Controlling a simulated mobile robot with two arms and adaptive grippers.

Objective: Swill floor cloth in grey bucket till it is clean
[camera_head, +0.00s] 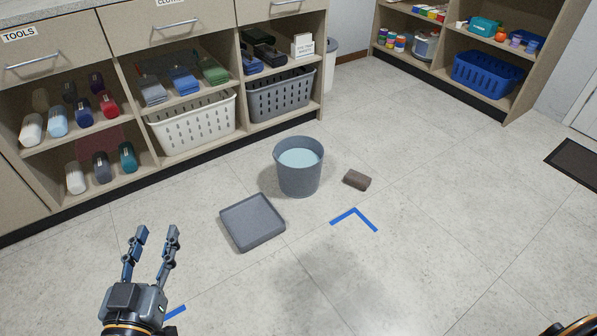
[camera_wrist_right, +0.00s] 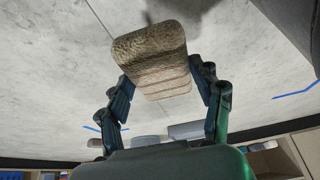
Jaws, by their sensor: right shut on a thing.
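The grey bucket (camera_head: 298,180) stands upright on the floor in the head view, with pale blue water (camera_head: 300,158) in it. In the right wrist view my right gripper (camera_wrist_right: 163,82) is shut on a folded tan, ribbed cloth (camera_wrist_right: 148,48), which looks like the floor cloth. The right gripper is outside the head view, so I cannot tell its place relative to the bucket. My left gripper (camera_head: 157,236) is open and empty, above the floor at lower left, in front of the bucket.
A shallow grey tray (camera_head: 252,238) lies left of the bucket. A small brown block (camera_head: 356,180) lies right of it. Blue tape (camera_head: 354,213) marks the floor. Shelves with a white basket (camera_head: 195,128) and a dark grey basket (camera_head: 282,98) stand behind.

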